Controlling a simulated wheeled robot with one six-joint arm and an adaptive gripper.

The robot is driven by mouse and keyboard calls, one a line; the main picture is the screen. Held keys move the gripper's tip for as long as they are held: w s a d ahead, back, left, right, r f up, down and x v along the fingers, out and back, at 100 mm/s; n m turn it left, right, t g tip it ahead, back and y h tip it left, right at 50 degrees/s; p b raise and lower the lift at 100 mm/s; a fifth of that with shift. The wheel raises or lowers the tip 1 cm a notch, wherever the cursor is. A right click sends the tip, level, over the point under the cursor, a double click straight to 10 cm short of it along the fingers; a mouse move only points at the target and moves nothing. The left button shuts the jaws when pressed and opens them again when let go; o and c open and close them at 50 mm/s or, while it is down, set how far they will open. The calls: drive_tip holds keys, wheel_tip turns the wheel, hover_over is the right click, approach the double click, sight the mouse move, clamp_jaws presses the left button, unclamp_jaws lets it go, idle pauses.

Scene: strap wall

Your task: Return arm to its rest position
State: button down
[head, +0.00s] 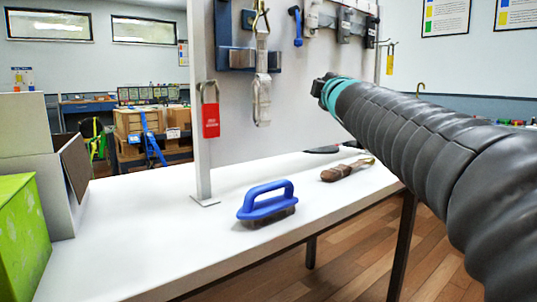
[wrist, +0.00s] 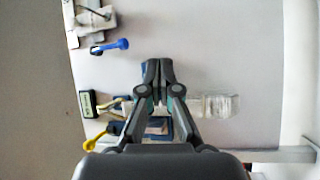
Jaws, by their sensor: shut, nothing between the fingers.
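My arm (head: 410,130), in a dark ribbed sleeve with a teal ring at its end, reaches from the lower right of the head view toward the upright grey panel (head: 290,130). Only a small dark part of my gripper shows beyond the teal ring there. In the wrist view my gripper (wrist: 152,72) is shut and empty, its two fingers together in front of the panel. Behind them are a dark blue bracket (wrist: 158,130) and a pale strap (wrist: 218,106), partly hidden by the fingers.
A red padlock tag (head: 211,120) hangs at the panel's left. Boxes, including a green one (head: 22,235), stand at the left. The table's front middle is clear.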

drive_tip(key=s+d+f+m+g+h, duration=0.2)
drive_tip(key=s+d+f+m+g, duration=0.3)
drive_tip(key=f, duration=0.7)
drive_tip(key=s+d+f+m+g+h, duration=0.15)
drive_tip(key=s+f+m+g, duration=0.4)
drive_tip(key=f, duration=0.75)
drive_tip(key=s+a+f+m+g, duration=0.1)
drive_tip(key=s+f+m, duration=0.1)
drive_tip(key=s+f, duration=0.3)
drive_tip(key=s+a+f+m+g+y+p, duration=0.1)
drive_tip(key=s+f, duration=0.5)
drive_tip(key=s, duration=0.6)
drive_tip(key=s+a+f+m+g+y+p, duration=0.1)
drive_tip(key=s+f+m, duration=0.2)
drive_tip(key=s+f, duration=0.2)
drive_tip(key=s, duration=0.3)
drive_tip(key=shift+s+a+f+g, duration=0.15)
drive_tip(key=shift+s+f+g, duration=0.05)
drive_tip(key=shift+f+g, duration=0.15)
